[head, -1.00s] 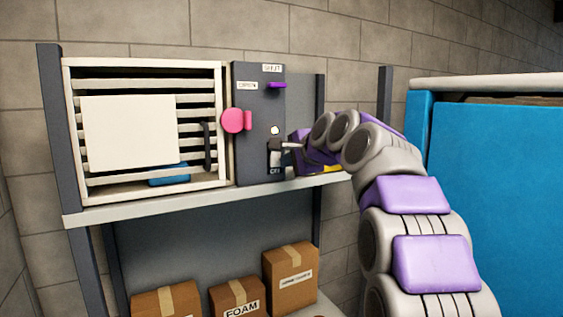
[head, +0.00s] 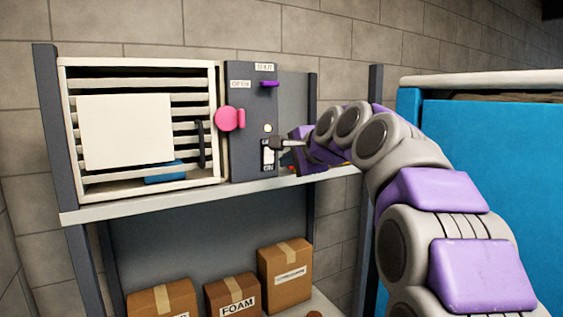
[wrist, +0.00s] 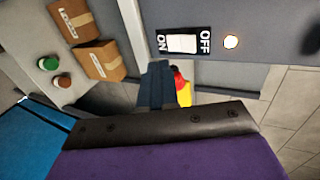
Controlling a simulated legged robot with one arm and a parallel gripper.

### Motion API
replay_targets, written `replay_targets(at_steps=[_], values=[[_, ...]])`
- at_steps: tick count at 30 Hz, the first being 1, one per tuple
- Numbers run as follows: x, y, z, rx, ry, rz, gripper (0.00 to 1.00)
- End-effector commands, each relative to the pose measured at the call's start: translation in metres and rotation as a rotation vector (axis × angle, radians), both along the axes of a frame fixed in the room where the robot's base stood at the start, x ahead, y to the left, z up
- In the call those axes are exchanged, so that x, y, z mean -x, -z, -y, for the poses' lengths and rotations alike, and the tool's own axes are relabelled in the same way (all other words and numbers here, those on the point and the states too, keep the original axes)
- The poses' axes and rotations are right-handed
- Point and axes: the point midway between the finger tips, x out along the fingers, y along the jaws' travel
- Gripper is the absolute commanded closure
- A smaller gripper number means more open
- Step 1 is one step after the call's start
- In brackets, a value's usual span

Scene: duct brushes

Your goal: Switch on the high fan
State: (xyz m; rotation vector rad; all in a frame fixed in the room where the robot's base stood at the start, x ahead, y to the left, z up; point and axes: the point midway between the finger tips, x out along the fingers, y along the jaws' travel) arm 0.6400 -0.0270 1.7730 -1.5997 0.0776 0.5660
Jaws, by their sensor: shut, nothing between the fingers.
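The fan unit is a cream louvred box (head: 215,120) on the upper shelf, with a dark grey control panel (head: 246,120) at its right. The panel's white rocker switch (head: 268,156) has ON at its lower end; in the wrist view the switch (wrist: 182,43) lies between ON and OFF labels. A small round lamp (head: 267,128) sits above it and looks pale yellow; it also shows beside OFF in the wrist view (wrist: 231,41).
A pink round knob (head: 229,119) and purple lever (head: 269,84) are on the panel. A white sheet (head: 127,131) covers some slats; a blue block (head: 165,172) lies below. Boxes (head: 285,274) stand on the lower shelf. A blue cabinet (head: 490,170) is at right.

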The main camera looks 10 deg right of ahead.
Motion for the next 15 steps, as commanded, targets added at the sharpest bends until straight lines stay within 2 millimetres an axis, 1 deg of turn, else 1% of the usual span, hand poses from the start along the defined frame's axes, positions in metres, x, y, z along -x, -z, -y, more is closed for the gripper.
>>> replay_targets(at_steps=[1, 4, 9, 12, 15], values=[[0.008, 0.000, 0.000, 0.000, -0.002, -0.001, 1.00], [0.024, -0.002, 0.005, 0.000, -0.002, -0.003, 1.00], [0.051, -0.008, 0.018, -0.001, -0.001, -0.001, 1.00], [0.063, -0.011, 0.024, -0.003, 0.000, 0.001, 1.00], [0.069, -0.011, 0.030, -0.004, 0.001, -0.001, 1.00]])
